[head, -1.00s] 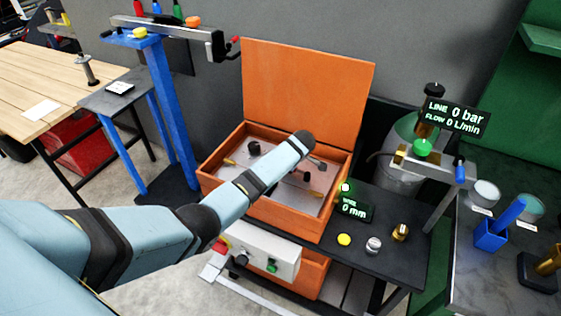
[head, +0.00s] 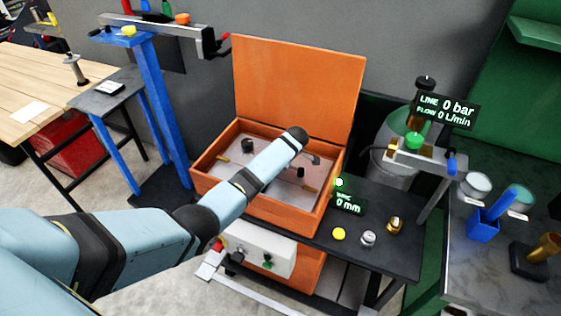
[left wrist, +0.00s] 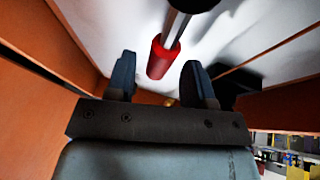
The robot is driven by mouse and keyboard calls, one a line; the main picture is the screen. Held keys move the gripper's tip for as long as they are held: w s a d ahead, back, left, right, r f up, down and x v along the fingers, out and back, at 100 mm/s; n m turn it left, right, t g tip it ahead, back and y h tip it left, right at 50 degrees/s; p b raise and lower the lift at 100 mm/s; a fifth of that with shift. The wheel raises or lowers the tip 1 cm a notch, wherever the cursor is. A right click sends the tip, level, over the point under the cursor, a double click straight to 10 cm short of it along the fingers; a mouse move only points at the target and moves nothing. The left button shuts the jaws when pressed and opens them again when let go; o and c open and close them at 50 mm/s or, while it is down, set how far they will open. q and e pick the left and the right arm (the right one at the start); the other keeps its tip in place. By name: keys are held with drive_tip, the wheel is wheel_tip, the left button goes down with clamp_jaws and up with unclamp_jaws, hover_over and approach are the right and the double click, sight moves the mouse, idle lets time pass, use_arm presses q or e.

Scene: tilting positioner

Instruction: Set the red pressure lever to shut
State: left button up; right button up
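A red-gripped lever (left wrist: 163,58) on a steel rod shows in the left wrist view, inside the orange box. My left gripper (left wrist: 158,72) is open, with its two dark fingers apart. The red grip lies in the gap between the fingertips in that view; whether it touches a finger I cannot tell. In the head view my left arm reaches over the open orange box (head: 278,218), and the gripper and red lever are hidden behind it. A display (head: 446,111) reads LINE 0 bar, FLOW 0 L/min. My right gripper is not in view.
The box's raised orange lid (head: 298,95) stands behind my arm, and its walls are close around my left gripper. A small display (head: 348,202) reads 0 mm. A dark bench (head: 375,252) with several small knobs stands right of the box. A blue stand (head: 160,110) is at left.

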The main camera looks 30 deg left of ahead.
use_arm(q)
drive_tip(key=shift+d+r, duration=0.15)
drive_tip(key=shift+r, duration=0.05)
drive_tip(key=v, duration=1.3)
drive_tip(key=shift+r+b, duration=0.2)
drive_tip(key=shift+b, duration=0.15)
drive_tip(key=shift+s+f, duration=0.1)
